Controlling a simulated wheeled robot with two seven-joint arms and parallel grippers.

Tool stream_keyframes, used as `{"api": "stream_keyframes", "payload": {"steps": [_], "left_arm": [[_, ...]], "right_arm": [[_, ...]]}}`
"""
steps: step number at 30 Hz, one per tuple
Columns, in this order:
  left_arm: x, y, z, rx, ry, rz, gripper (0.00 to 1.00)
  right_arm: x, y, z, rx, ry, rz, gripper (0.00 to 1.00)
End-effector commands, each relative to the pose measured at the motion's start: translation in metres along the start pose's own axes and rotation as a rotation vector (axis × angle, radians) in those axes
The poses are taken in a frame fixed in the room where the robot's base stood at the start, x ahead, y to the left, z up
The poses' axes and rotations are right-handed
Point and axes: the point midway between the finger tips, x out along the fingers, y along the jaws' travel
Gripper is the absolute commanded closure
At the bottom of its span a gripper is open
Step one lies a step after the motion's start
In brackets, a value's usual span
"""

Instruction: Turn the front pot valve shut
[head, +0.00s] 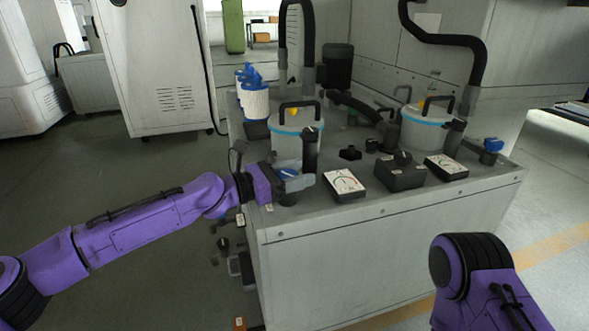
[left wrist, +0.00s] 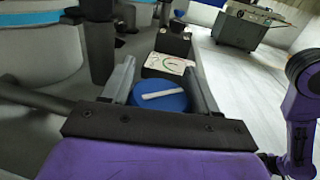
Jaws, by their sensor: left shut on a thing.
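The front pot valve shows a round blue knob with a white bar. In the head view the knob (head: 289,173) is at the near left corner of the grey cabinet top, just in front of the nearer pot (head: 291,145). My left gripper (head: 300,182) is shut on it from the left. In the left wrist view the knob (left wrist: 162,98) sits between the two grey fingers of my left gripper (left wrist: 160,75). Its white bar runs across from finger to finger, slightly tilted. The valve's stem is mostly hidden. My right gripper is out of view.
The cabinet top (head: 455,188) also holds gauges (head: 344,184), a black switch box (head: 400,171), a second pot (head: 427,127) and another blue valve (head: 491,146) at right. White filters (head: 255,103) stand behind.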

Motion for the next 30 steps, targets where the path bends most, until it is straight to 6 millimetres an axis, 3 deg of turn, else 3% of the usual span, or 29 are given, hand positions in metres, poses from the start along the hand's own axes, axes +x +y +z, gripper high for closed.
{"api": "stream_keyframes", "payload": {"steps": [3,12,30], "left_arm": [[0.0,0.0,0.008,-0.001,0.003,-0.104,0.71],[-0.001,-0.006,0.005,0.002,0.003,-0.367,0.71],[-0.004,-0.012,0.0,0.002,0.003,-0.621,0.71]], "right_arm": [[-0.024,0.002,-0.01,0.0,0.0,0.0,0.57],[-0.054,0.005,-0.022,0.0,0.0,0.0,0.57],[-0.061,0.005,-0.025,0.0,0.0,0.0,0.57]]}}
